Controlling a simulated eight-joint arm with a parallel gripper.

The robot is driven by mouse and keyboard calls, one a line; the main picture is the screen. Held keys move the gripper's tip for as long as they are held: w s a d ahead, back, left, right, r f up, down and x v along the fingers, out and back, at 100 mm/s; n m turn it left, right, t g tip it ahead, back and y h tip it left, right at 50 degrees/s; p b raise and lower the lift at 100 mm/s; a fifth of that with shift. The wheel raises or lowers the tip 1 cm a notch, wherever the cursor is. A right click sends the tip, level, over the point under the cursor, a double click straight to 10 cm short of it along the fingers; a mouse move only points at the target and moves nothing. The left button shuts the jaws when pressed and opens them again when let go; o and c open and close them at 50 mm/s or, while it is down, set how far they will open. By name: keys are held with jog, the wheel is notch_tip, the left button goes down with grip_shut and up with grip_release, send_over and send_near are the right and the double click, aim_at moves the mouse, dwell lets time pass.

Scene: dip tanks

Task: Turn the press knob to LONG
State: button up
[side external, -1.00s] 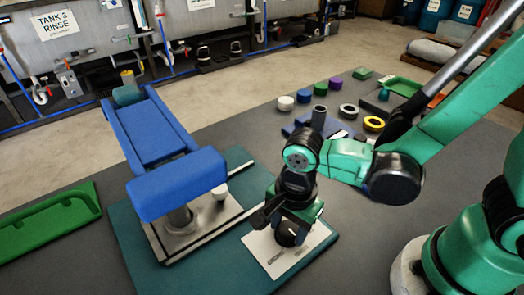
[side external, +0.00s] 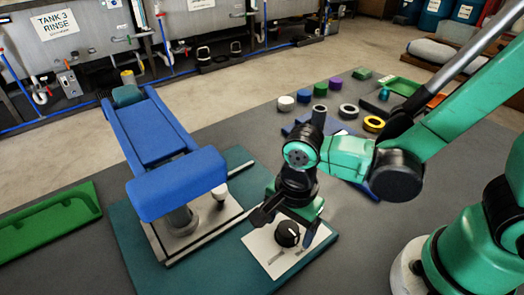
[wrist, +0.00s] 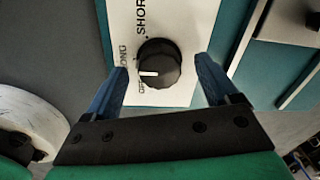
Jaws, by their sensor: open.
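The black press knob (side external: 287,234) stands on a white label plate (side external: 262,248) at the front of the teal base. In the wrist view the knob (wrist: 160,58) has a white pointer line aimed left, at the side where LONG is printed, with another label, partly hidden, just below. I cannot tell exactly which mark it lines up with. SHORT is printed above the knob. My gripper (wrist: 162,72) is open, with one blue finger on each side of the knob and visible gaps. In the side view my gripper (side external: 284,224) is just above the knob.
The blue press (side external: 165,150) stands left of the knob on the teal base. A green tray (side external: 50,222) lies at far left. Several coloured pucks and rings (side external: 348,111) lie behind my arm. The grey table in front is clear.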

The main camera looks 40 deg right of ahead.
aim_at(290, 228)
jog(key=shift+s+r, duration=0.1)
jog(key=shift+r, duration=2.45)
jog(key=w+d+r+n+t, duration=0.2)
jog(key=d+r+n+t, duration=0.1)
jog(key=d+n, duration=0.3)
jog(key=w+d+r+n+t, duration=0.2)
jog(key=d+n, duration=0.4)
jog(key=n, duration=0.3)
jog(key=shift+w+r+t, duration=0.25)
jog(key=shift+r+t, duration=0.55)
jog(key=shift+t, duration=0.1)
